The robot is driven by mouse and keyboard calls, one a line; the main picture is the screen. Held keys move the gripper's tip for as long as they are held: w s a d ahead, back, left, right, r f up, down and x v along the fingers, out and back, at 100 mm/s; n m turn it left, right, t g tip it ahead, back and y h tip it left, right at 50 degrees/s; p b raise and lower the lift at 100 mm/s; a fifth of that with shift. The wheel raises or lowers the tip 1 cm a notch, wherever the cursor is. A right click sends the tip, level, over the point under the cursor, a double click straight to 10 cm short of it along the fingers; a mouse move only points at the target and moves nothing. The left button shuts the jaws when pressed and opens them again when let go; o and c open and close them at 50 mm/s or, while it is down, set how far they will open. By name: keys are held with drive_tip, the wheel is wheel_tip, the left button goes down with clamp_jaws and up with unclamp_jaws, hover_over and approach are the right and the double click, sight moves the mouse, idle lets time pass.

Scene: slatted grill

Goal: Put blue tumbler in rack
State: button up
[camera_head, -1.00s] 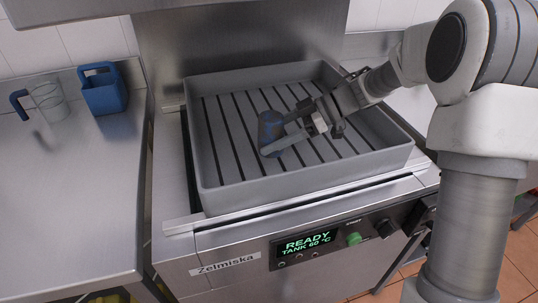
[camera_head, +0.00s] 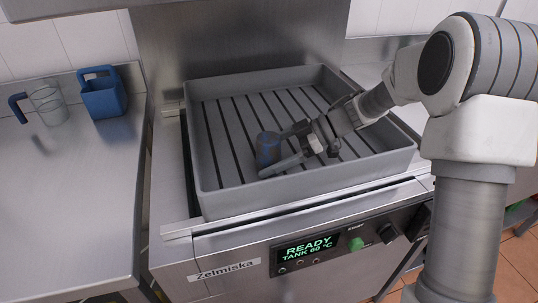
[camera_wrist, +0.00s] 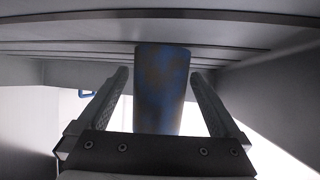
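The blue tumbler (camera_head: 268,149), with brownish smudges, is upright inside the grey slatted rack (camera_head: 205,158), left of its middle. My gripper (camera_head: 270,153) reaches in from the right, with one finger on each side of the tumbler. In the wrist view the tumbler (camera_wrist: 162,88) is between the fingers, with a narrow gap showing on each side, so my gripper (camera_wrist: 160,80) looks open. The tumbler's end is close to the slats in that view; I cannot tell for certain whether it touches. Part of its lower side is hidden by a finger.
The rack's raised walls surround my gripper; slats are bare around the tumbler. On the left steel counter (camera_head: 70,200) stand a clear measuring jug (camera_head: 48,103) with a blue handle and a blue square container (camera_head: 104,96). A machine front with a lit display (camera_head: 307,250) lies below.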

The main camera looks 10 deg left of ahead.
drive_tip(key=shift+d+r, duration=0.25)
drive_tip(key=shift+r, duration=0.1)
drive_tip(key=p+v, duration=0.3)
drive_tip(key=v, duration=0.8)
drive_tip(key=shift+w+d, duration=0.15)
drive_tip(key=shift+d, duration=0.05)
